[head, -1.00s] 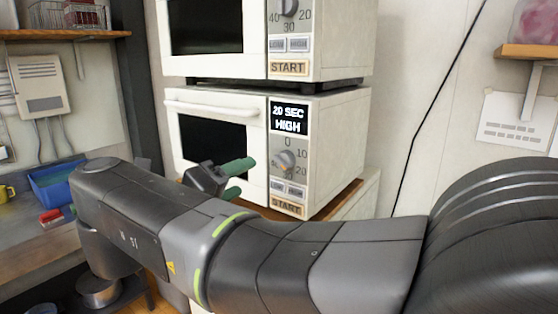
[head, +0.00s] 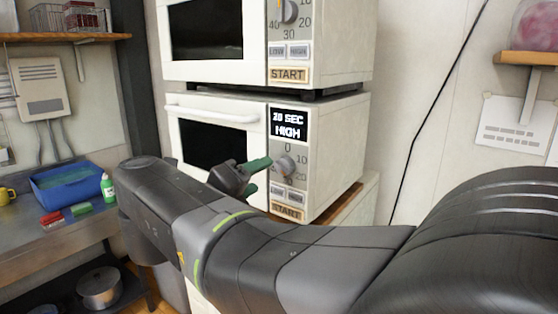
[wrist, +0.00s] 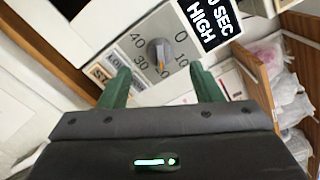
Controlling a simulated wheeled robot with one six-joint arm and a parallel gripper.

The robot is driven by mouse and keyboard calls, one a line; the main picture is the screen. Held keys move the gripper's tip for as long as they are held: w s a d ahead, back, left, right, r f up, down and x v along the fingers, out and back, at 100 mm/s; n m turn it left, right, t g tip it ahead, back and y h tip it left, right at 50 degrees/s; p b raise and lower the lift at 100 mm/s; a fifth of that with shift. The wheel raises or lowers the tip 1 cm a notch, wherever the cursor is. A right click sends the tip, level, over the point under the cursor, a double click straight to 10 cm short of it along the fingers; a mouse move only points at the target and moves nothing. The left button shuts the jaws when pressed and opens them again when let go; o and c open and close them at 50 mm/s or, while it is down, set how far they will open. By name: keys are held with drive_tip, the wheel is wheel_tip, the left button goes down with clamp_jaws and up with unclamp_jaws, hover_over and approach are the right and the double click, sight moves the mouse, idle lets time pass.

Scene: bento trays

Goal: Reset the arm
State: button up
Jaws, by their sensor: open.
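My gripper (head: 258,176) has green fingers and is in front of the lower microwave's control panel in the head view. In the wrist view my gripper (wrist: 163,88) is open and empty, with the grey dial (wrist: 159,54) showing between and beyond the fingertips. The lower white microwave (head: 335,150) has its door closed. Its display (head: 289,124) reads 20 SEC HIGH. The dial (head: 284,164) is partly beside the upper finger in the head view. The START button (head: 287,211) is below it. Whether a finger touches the panel cannot be told.
A second microwave (head: 335,40) is stacked on top. At left, a counter (head: 70,240) holds a blue tub (head: 68,190), a green bottle (head: 108,188) and a yellow mug (head: 6,195). A shelf (head: 530,58) is at upper right.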

sight(279, 166)
drive_tip(key=p+x, duration=0.2)
drive_tip(key=x, duration=0.4)
drive_tip(key=shift+w+d, duration=0.2)
drive_tip(key=shift+d, duration=0.05)
drive_tip(key=shift+w+d+f+b, duration=0.1)
drive_tip(key=shift+w+b, duration=0.1)
drive_tip(key=shift+b, duration=0.1)
drive_tip(key=m+b, duration=0.1)
drive_tip(key=m, duration=0.4)
drive_tip(key=shift+s, duration=0.1)
drive_tip(key=m, duration=0.4)
drive_tip(key=shift+s+d+r, duration=0.1)
drive_tip(key=shift+d+r, duration=0.05)
drive_tip(key=shift+r, duration=0.1)
